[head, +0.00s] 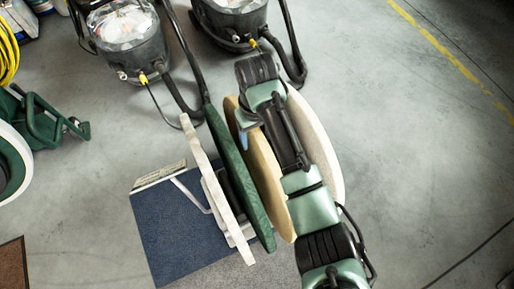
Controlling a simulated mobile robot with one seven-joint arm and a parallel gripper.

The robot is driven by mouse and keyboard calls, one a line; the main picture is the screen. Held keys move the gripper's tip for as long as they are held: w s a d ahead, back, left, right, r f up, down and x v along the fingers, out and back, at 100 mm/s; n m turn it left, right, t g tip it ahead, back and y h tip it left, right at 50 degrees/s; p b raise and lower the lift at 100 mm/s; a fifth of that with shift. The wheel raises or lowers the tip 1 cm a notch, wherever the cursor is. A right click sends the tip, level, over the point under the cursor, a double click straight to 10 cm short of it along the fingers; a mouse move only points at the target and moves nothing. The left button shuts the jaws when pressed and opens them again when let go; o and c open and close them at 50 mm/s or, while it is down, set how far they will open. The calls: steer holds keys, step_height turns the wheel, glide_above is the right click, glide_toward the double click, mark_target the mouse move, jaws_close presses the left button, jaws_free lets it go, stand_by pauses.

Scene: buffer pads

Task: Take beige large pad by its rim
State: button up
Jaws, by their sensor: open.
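The beige large pad (268,188) is a thick tan disc standing on edge, seen nearly edge-on in the middle of the head view. My arm crosses in front of its right side and hides part of it. My gripper (243,138) is at the pad's upper left rim, with a bluish finger showing there. The gripper is open. I cannot tell from this view whether the rim lies between the fingers or whether they touch it.
A green pad (238,178) stands close on the left, and a white pad (209,178) beyond it. A pale cream pad (318,150) stands behind my arm on the right. A blue mat (180,232) lies below left. Vacuum machines (128,45) stand behind. The right floor is clear.

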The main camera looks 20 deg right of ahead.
step_height(320, 180, down, 4)
steer(key=shift+d+r+b, duration=0.1)
steer(key=shift+b, duration=0.75)
steer(key=shift+r, duration=0.1)
jaws_close()
stand_by(0.5)
